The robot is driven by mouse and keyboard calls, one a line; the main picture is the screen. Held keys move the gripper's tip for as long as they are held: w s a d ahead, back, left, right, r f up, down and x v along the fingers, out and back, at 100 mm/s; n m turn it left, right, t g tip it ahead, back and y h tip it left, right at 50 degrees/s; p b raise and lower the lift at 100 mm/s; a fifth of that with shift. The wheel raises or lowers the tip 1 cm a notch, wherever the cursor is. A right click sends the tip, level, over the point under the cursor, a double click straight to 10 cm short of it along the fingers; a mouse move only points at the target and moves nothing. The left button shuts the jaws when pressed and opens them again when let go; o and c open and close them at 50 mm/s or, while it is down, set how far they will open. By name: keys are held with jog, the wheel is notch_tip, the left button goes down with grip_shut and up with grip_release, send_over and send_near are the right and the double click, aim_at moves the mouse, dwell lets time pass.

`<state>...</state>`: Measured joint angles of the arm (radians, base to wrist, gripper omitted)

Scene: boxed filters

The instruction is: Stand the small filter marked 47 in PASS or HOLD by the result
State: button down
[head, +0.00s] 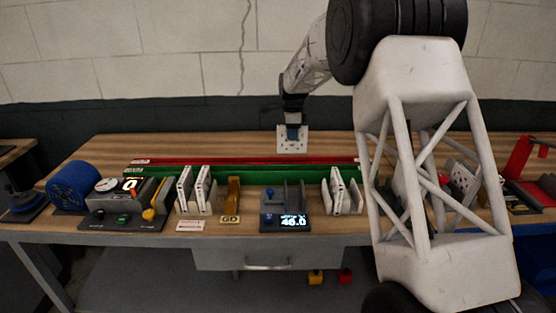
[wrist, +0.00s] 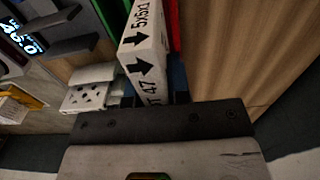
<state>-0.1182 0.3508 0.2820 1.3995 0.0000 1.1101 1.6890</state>
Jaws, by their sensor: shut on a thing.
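My gripper (head: 293,126) is shut on the small white filter, which shows a dotted face (head: 293,143) in the head view. In the wrist view the filter (wrist: 145,50) shows its narrow side with black arrows, "47" and "5x5x1". The filter hangs below the fingers at the back of the long red strip (head: 240,161); I cannot tell whether it touches it. The long green strip (head: 260,173) runs in front of the red one. Their labels are too small to read. A lit display (head: 293,222) at the bench front appears to read 46.0.
White filters stand in groups left (head: 203,190) and right (head: 336,192) in front of the green strip. A brown block (head: 233,195) stands between them. A tester with a gauge (head: 106,185) and a blue roll (head: 73,184) are at the left. The bench behind the red strip is mostly clear.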

aim_at(292, 152)
jog(key=shift+f, duration=1.65)
jog(key=shift+f, duration=0.1)
jog(key=shift+f, duration=2.45)
jog(key=shift+f, duration=0.15)
jog(key=c, duration=1.1)
grip_release()
notch_tip(292, 152, up, 12)
jog(key=shift+r, duration=0.2)
